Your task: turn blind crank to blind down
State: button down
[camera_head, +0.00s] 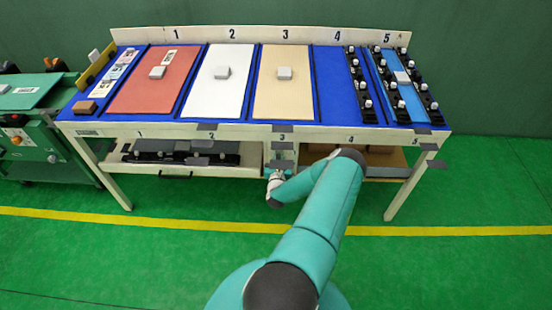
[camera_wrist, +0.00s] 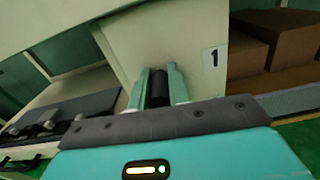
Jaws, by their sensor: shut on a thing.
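My gripper (camera_wrist: 158,93) is seen in the wrist view with its two pale green fingers on either side of a short black cylinder, the crank handle (camera_wrist: 159,86). The fingers are shut on it, in front of a cream panel (camera_wrist: 165,45) that bears a label "1". The crank's arm and shaft are hidden behind the fingers and the wrist housing. In the head view my gripper (camera_head: 275,180) is low at the front of the workbench, below its middle, and the handle cannot be made out. I cannot identify the blind itself in either view.
The workbench (camera_head: 270,131) carries red, white and tan boards and rows of black clips. Under it are a dark tray (camera_wrist: 75,108) on the left and brown boxes (camera_wrist: 265,45) on the right. A green machine (camera_head: 40,150) stands at left. The floor in front is clear.

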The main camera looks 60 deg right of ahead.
jog(key=shift+s+d+m, duration=0.15)
jog(key=shift+s+m, duration=0.15)
jog(key=shift+m, duration=0.6)
jog(key=c, duration=1.3)
grip_release()
jog(key=v, duration=1.3)
jog(key=shift+s+a, duration=0.2)
jog(key=shift+a, duration=0.15)
